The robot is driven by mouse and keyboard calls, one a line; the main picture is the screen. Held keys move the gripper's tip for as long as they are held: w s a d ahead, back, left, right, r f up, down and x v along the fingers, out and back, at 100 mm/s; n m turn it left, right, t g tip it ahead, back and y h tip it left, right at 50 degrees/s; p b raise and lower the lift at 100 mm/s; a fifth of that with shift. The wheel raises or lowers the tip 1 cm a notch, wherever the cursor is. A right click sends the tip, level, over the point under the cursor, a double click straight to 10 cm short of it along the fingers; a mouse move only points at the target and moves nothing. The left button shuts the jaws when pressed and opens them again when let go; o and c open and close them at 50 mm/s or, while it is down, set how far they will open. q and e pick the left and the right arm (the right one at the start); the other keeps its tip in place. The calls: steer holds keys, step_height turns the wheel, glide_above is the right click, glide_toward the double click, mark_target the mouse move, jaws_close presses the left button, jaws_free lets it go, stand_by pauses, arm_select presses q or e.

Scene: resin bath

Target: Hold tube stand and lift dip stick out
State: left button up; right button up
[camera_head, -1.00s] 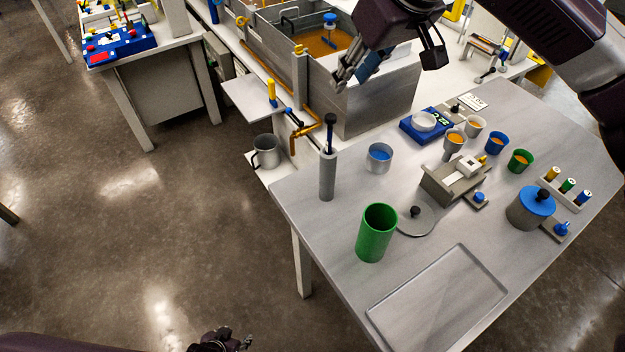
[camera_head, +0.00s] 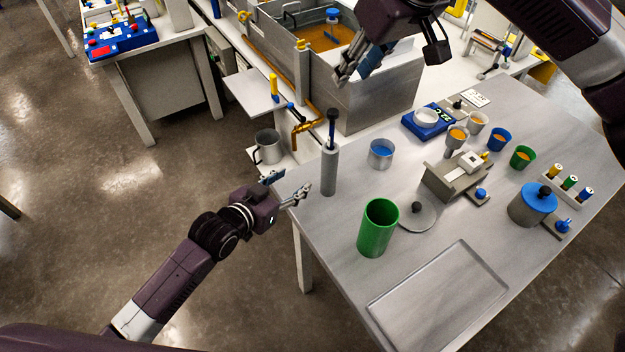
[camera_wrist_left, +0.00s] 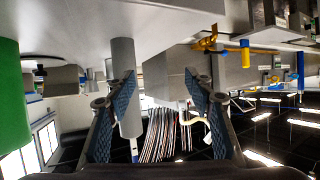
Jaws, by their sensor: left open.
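The tube stand (camera_head: 329,172) is a slim grey cylinder standing upright at the table's left edge. The dip stick (camera_head: 332,128) stands in it, its dark rod and black knob showing above the top; the lower part is hidden inside. My left gripper (camera_head: 285,187) is open just left of the stand, pointing at it. In the left wrist view the grey tube (camera_wrist_left: 126,85) shows beyond and between the open fingers (camera_wrist_left: 155,105), nearer the left one, with no contact visible. My right gripper (camera_head: 358,68) is open and empty, up by the grey bath.
A green cup (camera_head: 378,228) and a metal cup with blue contents (camera_head: 380,153) stand near the tube stand. A flat tray (camera_head: 438,296) lies at the table's front. A metal mug (camera_head: 267,147) and brass tap (camera_head: 308,124) are behind left. Open floor lies left.

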mark_target(325, 173)
arm_select(q)
steer(key=shift+h, duration=0.4)
steer(key=d+r, duration=0.1)
steer(key=d, duration=0.1)
steer(key=s+d+r, duration=0.1)
steer(key=d+r, duration=0.1)
steer(key=d, duration=0.1)
steer(key=shift+s+d+r, duration=0.15)
steer(key=shift+s+d, duration=0.15)
steer(key=shift+d, duration=0.15)
steer(key=shift+x, duration=3.75)
